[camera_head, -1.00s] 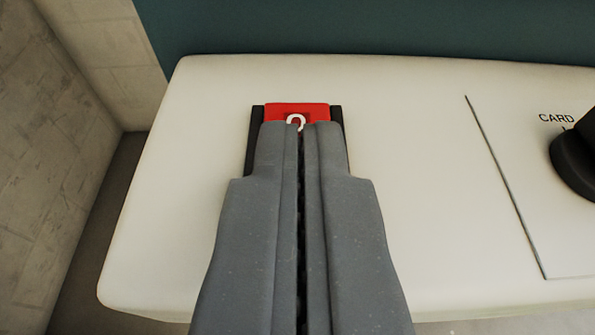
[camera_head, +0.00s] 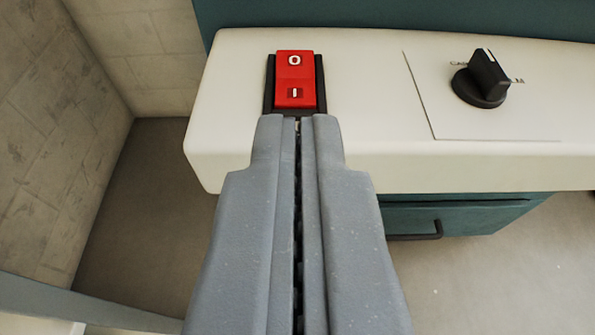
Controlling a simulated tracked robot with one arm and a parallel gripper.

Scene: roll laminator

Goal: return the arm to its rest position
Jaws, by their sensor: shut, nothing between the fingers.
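My gripper (camera_head: 298,118) is shut and empty, its grey fingers pointing up the picture from the bottom middle. Its tips show just below a red rocker switch (camera_head: 295,76) in a black frame, marked O at the top and I at the bottom. The tips overlap the lower edge of the frame in the picture; I cannot tell whether they touch it. The switch sits on the cream top panel (camera_head: 370,120) of the laminator.
A black rotary knob (camera_head: 482,80) stands on a plate on the panel's right. A teal front with a drawer and dark handle (camera_head: 415,236) is below the panel. A tiled wall (camera_head: 60,130) is at left. Grey floor (camera_head: 145,200) is open at left and lower right.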

